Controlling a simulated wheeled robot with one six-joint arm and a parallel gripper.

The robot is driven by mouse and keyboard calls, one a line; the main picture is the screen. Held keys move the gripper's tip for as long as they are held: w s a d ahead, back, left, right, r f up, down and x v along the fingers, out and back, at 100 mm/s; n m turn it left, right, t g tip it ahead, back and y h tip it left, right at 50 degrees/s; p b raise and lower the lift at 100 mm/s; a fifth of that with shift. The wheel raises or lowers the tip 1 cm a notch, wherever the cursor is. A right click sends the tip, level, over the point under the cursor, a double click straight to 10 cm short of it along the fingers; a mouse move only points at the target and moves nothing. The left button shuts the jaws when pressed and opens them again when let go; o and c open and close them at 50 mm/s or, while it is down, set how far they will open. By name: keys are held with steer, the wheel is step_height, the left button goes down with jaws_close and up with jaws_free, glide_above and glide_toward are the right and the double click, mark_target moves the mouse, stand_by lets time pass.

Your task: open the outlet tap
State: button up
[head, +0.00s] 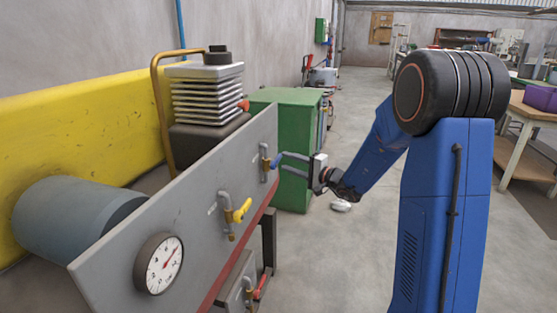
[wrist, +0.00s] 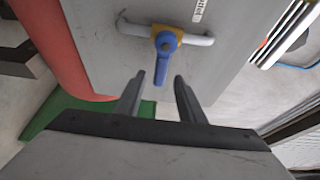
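The tap with the blue lever (head: 276,160) is at the far end of the grey panel. In the wrist view its blue lever (wrist: 162,65) lies across the grey pipe (wrist: 193,39) and points toward my gripper. A label (wrist: 199,10) beside it is cut off by the frame edge, so I cannot read it fully. My gripper (head: 282,161) is open, with its fingertips close to the lever. In the wrist view the gripper (wrist: 159,80) has one finger on each side of the lever's end, with gaps showing; I cannot tell the depth between them.
A tap with a yellow lever (head: 241,210) and a gauge (head: 158,263) are on the same panel (head: 195,245). A red lever (head: 262,286) is lower down. A green cabinet (head: 292,140) stands behind my gripper. The floor right of the panel is largely clear.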

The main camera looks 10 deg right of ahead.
mark_target(280, 159)
steer(key=shift+x, duration=2.7)
jaws_close()
